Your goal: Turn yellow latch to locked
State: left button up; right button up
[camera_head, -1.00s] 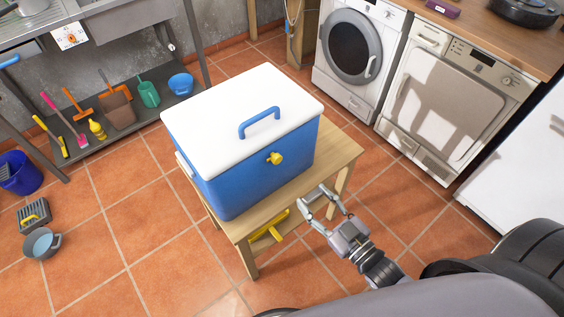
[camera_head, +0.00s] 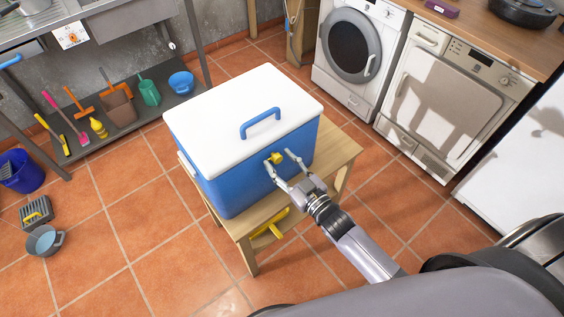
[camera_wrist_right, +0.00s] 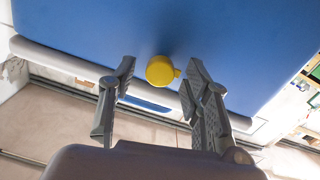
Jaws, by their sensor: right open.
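A blue cooler box (camera_head: 232,181) with a white lid (camera_head: 225,105) and a blue handle (camera_head: 260,122) stands on a small wooden table. The yellow latch (camera_head: 277,158) sits on its blue front face, below the lid's edge. In the right wrist view the latch (camera_wrist_right: 160,70) is a round yellow knob with a small tab pointing right. My right gripper (camera_head: 278,161) is open in front of the cooler, its fingers on either side of the latch. In the right wrist view a gap shows between the latch and each finger (camera_wrist_right: 160,75). My left gripper is not in view.
The wooden table (camera_head: 336,152) has bare top to the cooler's right, with a yellow object (camera_head: 270,229) underneath. A washing machine (camera_head: 352,52) and a dryer (camera_head: 450,88) stand behind. A shelf with cleaning tools (camera_head: 125,112) is at left. Tiled floor is clear in front.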

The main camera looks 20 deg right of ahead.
grip_shut()
dwell(0.5)
jog(key=shift+m, duration=0.4)
jog(key=m+p, duration=0.1)
jog(key=m, duration=0.1)
jog(key=shift+r+m, duration=0.1)
jog(key=shift+m, duration=0.3)
jog(key=m+p, duration=0.1)
jog(key=m, duration=0.2)
jog(key=shift+m, duration=0.3)
jog(key=m, duration=0.4)
jog(key=shift+d+m, duration=0.1)
jog(key=shift+m, duration=0.2)
jog(key=m+b, duration=0.1)
jog(key=m, duration=0.4)
jog(key=shift+m+b, duration=0.35)
jog(key=shift+m, duration=0.05)
